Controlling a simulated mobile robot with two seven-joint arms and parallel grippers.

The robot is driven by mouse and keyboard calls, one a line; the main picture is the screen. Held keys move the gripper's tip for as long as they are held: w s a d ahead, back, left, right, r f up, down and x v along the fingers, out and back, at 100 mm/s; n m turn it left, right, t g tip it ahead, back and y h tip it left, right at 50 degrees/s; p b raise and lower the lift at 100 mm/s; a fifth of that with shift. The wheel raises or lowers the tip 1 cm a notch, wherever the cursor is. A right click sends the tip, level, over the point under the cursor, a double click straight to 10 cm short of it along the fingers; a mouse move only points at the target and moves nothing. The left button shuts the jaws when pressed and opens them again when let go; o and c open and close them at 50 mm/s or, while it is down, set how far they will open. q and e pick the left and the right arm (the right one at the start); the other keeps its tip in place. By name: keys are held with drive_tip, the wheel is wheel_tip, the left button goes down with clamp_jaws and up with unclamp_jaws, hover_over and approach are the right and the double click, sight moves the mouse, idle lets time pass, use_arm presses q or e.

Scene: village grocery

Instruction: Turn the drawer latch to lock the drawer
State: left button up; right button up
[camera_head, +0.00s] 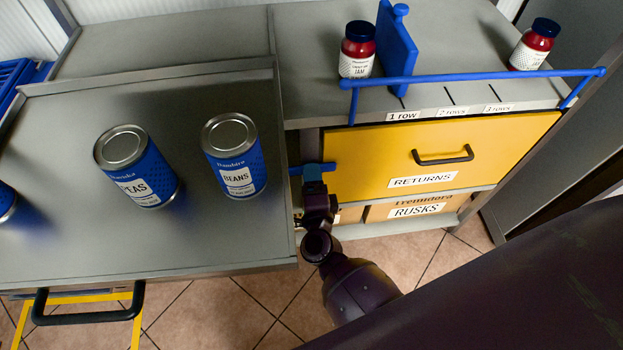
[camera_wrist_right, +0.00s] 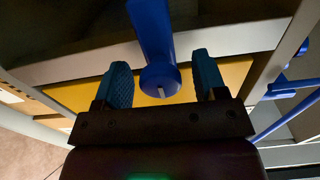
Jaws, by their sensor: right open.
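The yellow drawer (camera_head: 470,140) labelled RETURNS, with a black handle, looks shut in its cabinet. The blue latch (camera_head: 328,167) is at the drawer's left edge, partly hidden by my right gripper (camera_head: 313,177). In the head view a piece of the latch runs roughly level, out to either side of the gripper. In the right wrist view the latch (camera_wrist_right: 160,72) is a blue bar with a round, marked end between the two fingers of my right gripper (camera_wrist_right: 163,85). The fingers are open, with a gap on both sides of it. My left gripper is not in view.
A grey counter (camera_head: 80,240) with blue cans of peas (camera_head: 150,188) and beans (camera_head: 237,178) stands left of my right arm. A blue rail (camera_head: 470,77) runs above the drawer, with jars (camera_head: 357,65) behind it. A RUSKS box (camera_head: 415,208) sits below.

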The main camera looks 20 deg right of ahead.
drive_tip(key=v, duration=1)
drive_tip(key=shift+s+p, duration=0.4)
drive_tip(key=shift+p, duration=0.05)
drive_tip(key=shift+a, duration=0.1)
